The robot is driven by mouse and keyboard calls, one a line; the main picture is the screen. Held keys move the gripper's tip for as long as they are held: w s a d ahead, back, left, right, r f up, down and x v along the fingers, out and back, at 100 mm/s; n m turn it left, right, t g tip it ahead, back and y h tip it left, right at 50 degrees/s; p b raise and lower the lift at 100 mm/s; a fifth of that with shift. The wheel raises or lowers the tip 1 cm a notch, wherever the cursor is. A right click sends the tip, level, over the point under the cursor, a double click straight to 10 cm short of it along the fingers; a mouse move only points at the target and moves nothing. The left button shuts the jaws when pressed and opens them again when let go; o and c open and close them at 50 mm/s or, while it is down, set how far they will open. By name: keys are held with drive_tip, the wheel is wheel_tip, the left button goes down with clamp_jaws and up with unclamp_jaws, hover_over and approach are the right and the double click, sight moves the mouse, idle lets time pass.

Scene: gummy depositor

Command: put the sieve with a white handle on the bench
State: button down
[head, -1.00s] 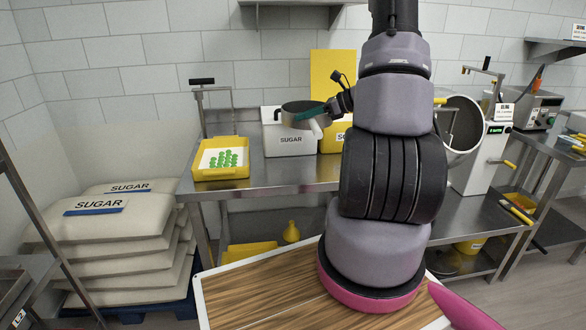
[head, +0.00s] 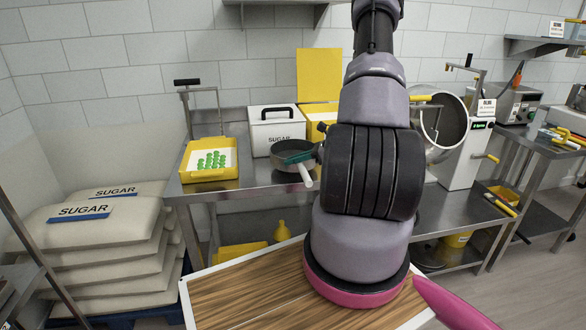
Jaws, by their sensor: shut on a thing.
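The sieve is a round grey pan (head: 288,147) with a white handle (head: 306,176). It is at the front of the steel bench (head: 255,183), in front of the white sugar box. My gripper (head: 299,157), with green fingertips, is shut on the sieve near its handle. I cannot tell whether the sieve's underside touches the bench top. My arm hides part of the bench to the right.
A yellow tray (head: 186,174) of green gummies stands on the bench's left. The white sugar box (head: 277,132) and a yellow box (head: 318,113) with a raised lid stand behind. A depositor machine (head: 470,160) is at right. Bench top shows between tray and sieve.

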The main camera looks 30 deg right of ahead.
sight(293, 171)
drive_tip(key=shift+f, duration=1.45)
drive_tip(key=shift+f, duration=0.1)
drive_tip(key=c, duration=1)
unclamp_jaws()
